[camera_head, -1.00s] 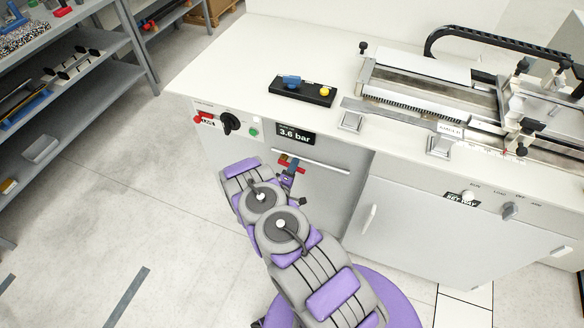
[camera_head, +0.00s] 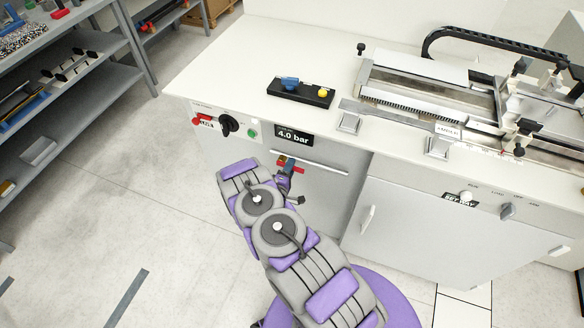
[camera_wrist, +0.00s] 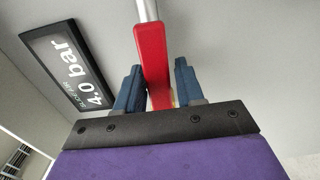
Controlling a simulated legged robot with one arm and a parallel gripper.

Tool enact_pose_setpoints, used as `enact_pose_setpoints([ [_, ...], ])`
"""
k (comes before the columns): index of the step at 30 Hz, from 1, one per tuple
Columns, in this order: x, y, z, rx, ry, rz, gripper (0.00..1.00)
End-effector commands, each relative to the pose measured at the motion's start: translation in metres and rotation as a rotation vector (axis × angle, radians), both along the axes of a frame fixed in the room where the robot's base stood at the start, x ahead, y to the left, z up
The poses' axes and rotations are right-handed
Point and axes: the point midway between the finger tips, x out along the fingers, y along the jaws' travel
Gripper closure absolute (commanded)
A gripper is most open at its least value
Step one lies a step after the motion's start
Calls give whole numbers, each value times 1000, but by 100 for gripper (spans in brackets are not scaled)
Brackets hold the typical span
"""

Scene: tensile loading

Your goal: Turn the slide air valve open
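The slide air valve's red handle (camera_wrist: 151,55) stands between my gripper's two blue fingers in the wrist view. A small part of the red handle (camera_head: 299,169) also shows in the head view, on the cabinet front below the pressure display. My gripper (camera_wrist: 158,85) is open around the handle. The left finger is close against the handle or touching it; a narrow gap shows at the right finger. The handle's lower end is hidden behind the gripper body. The pressure display (camera_head: 294,136) reads 4.0 bar, and it also shows in the wrist view (camera_wrist: 68,68).
A black rotary knob (camera_head: 229,124), a red switch (camera_head: 197,120) and a green button (camera_head: 252,133) sit left of the display. A silver bar (camera_head: 325,167) runs along the cabinet front. Shelves (camera_head: 85,88) stand at left.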

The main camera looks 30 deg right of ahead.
Motion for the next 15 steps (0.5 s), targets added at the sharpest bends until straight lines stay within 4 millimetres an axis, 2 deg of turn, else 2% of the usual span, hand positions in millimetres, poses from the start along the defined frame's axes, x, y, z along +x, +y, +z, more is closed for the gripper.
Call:
enact_pose_setpoints([
  [1, -1, -1, 0, -1, -1, -3, 57],
  [4, -2, -2, 1, 0, -3, -5, 49],
  [11, -3, -3, 2, -1, -5, -9, 49],
  [15, -8, 4, 2, -1, -5, -8, 49],
])
